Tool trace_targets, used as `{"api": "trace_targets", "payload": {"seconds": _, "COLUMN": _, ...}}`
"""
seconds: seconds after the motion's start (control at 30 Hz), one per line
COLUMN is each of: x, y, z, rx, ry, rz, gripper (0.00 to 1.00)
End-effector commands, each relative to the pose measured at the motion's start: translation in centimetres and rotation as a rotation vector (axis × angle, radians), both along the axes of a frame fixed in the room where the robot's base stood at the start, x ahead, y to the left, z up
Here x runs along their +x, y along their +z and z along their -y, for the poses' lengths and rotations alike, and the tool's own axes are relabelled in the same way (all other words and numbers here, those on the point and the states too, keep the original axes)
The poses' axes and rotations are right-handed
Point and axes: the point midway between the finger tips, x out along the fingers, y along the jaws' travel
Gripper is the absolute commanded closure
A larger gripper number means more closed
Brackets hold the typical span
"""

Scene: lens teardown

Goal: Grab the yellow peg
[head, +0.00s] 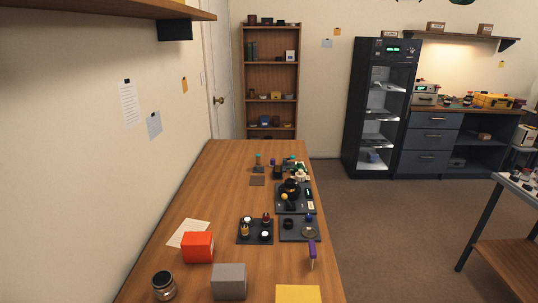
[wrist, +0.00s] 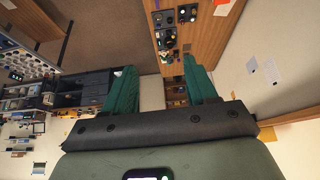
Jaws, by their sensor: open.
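The yellow peg is too small to make out for certain. In the head view a small yellowish upright piece (head: 244,231) stands at the left of a dark tray (head: 241,241) on the wooden table. It shares that tray with a dark red piece (head: 265,218) and black-and-white round pieces. My gripper (wrist: 162,82) shows in the wrist view, with two teal fingers wide apart and nothing between them. It is well away from the tabletop items. It is not visible in the head view.
The table's far left is clear.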

Motion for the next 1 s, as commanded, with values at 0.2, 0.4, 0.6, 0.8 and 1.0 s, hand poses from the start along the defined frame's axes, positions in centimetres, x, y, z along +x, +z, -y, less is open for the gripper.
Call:
{"api": "trace_targets", "payload": {"seconds": 0.2, "x": 4.5, "y": 2.5, "z": -2.6, "rx": 0.137, "ry": -0.171, "rz": 0.036, "gripper": 0.43}}
{"api": "trace_targets", "payload": {"seconds": 0.4, "x": 11.7, "y": 2.6, "z": -6.8, "rx": 0.430, "ry": -0.463, "rz": 0.074, "gripper": 0.43}}
{"api": "trace_targets", "payload": {"seconds": 0.6, "x": 20.4, "y": 2.1, "z": -11.4, "rx": 0.875, "ry": -0.848, "rz": 0.019, "gripper": 0.43}}
{"api": "trace_targets", "payload": {"seconds": 0.8, "x": 27.8, "y": 1.8, "z": -14.4, "rx": 1.348, "ry": -1.242, "rz": -0.165, "gripper": 0.43}}
{"api": "trace_targets", "payload": {"seconds": 1.0, "x": 32.4, "y": 1.9, "z": -15.3, "rx": 1.662, "ry": -1.517, "rz": -0.370, "gripper": 0.43}}
